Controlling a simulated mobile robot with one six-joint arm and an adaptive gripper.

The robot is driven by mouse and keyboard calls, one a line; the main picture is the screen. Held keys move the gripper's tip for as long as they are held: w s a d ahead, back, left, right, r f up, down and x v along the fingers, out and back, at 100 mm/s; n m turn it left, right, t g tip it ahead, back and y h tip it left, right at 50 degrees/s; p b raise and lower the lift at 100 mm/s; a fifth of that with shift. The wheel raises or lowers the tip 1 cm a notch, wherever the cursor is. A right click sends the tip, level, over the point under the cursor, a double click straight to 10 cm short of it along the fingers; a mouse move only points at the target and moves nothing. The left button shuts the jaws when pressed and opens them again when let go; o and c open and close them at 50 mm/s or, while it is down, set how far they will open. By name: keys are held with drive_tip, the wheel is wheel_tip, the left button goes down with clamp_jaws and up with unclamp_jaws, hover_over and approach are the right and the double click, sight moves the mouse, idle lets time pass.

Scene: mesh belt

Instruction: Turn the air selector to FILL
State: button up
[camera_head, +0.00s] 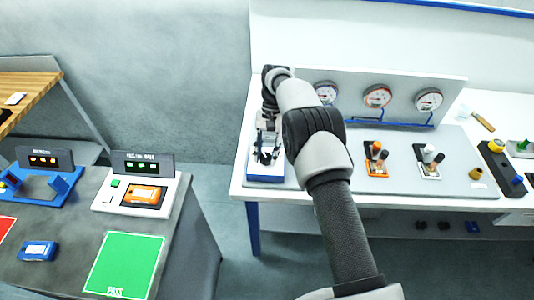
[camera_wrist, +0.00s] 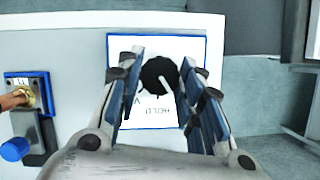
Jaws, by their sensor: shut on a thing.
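The air selector is a round black knob (camera_wrist: 158,74) on a white plate with a blue border (camera_wrist: 150,122) in the wrist view. A white pointer line on the knob slants toward the lower right. The word HOLD reads upside down below the knob; part of another label shows at its left, and the fingers hide the rest. I cannot read FILL. My gripper (camera_wrist: 160,85) is shut on the knob, one blue-padded finger on each side. In the head view my gripper (camera_head: 266,155) is over the selector's plate (camera_head: 265,178) at the table's left end.
Three gauges (camera_head: 377,96) stand behind an orange valve plate (camera_head: 377,172) and a white valve plate (camera_head: 429,174). A grey bench with a green PASS mat (camera_head: 125,263) stands left, across a gap.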

sight(266, 156)
drive_tip(key=shift+n+h, duration=0.5)
drive_tip(key=shift+n, duration=0.6)
drive_tip(key=o, duration=1.1)
wheel_tip(266, 156, up, 10)
